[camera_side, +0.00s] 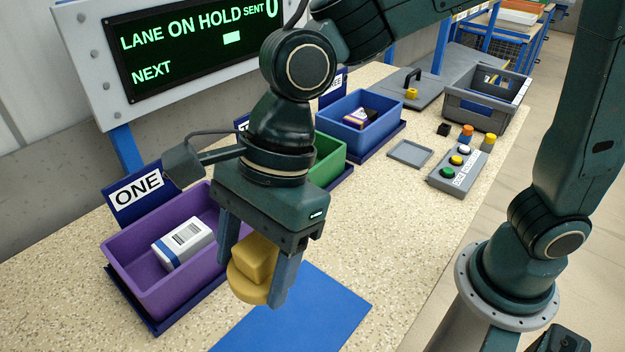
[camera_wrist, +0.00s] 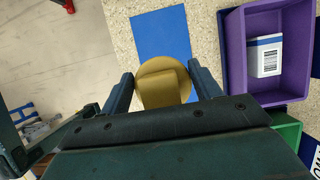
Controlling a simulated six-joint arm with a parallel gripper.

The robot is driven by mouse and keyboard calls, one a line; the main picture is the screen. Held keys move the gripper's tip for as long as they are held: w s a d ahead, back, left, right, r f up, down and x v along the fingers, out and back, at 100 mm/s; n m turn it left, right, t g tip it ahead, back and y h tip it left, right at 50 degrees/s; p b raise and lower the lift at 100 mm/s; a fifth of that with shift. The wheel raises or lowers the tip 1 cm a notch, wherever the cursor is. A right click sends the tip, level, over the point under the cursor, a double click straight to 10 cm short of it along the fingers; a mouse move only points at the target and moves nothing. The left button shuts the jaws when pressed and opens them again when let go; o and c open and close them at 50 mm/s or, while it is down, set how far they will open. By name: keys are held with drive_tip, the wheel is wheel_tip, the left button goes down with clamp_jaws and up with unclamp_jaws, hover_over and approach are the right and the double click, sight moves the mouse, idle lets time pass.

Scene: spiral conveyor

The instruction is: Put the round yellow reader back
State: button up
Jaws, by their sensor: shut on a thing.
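The round yellow reader (camera_side: 250,285) has a disc-shaped part and a block-like grip on top. My gripper (camera_side: 258,275) is shut on its block part and holds it above the table, near the blue mat (camera_side: 300,318). In the wrist view the reader (camera_wrist: 150,72) sits between the two fingers of my gripper (camera_wrist: 158,90), with the blue mat (camera_wrist: 162,35) beyond it. A grey square plate with a raised rim (camera_side: 409,152) lies empty on the table, left of the button box. I cannot tell the exact height of the reader.
A purple bin (camera_side: 130,245) marked ONE holds a white box (camera_side: 183,243). Behind it stand a green bin (camera_side: 328,160) and a blue bin (camera_side: 345,111) with a small package. A button box (camera_side: 458,168) and a grey crate (camera_side: 462,110) are farther back.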

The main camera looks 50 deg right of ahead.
drive_tip(key=shift+w, duration=0.15)
drive_tip(key=shift+w+d+f, duration=0.1)
drive_tip(key=shift+w+d, duration=0.3)
drive_tip(key=shift+w, duration=0.05)
drive_tip(key=w+d+f, duration=0.1)
drive_tip(key=w+d, duration=0.4)
drive_tip(key=d, duration=0.4)
drive_tip(key=w+d+f, duration=0.2)
drive_tip(key=w+d, duration=0.4)
drive_tip(key=d, duration=0.4)
drive_tip(key=w+d+f, duration=0.2)
drive_tip(key=w+d, duration=0.3)
drive_tip(key=d, duration=0.4)
drive_tip(key=shift+w+d+f, duration=0.15)
drive_tip(key=shift+w+d, duration=0.2)
drive_tip(key=shift+w, duration=0.05)
drive_tip(key=s+d+f, duration=0.2)
drive_tip(key=s+d, duration=0.1)
drive_tip(key=d, duration=0.7)
drive_tip(key=s+d+f, duration=0.1)
drive_tip(key=s+d, duration=0.3)
drive_tip(key=d, duration=0.7)
drive_tip(key=s+d+f, duration=0.2)
drive_tip(key=s+d, duration=0.1)
drive_tip(key=d, duration=0.8)
drive_tip(key=shift+s+f, duration=0.15)
drive_tip(key=shift+f, duration=0.15)
drive_tip(key=shift+f, duration=3.8)
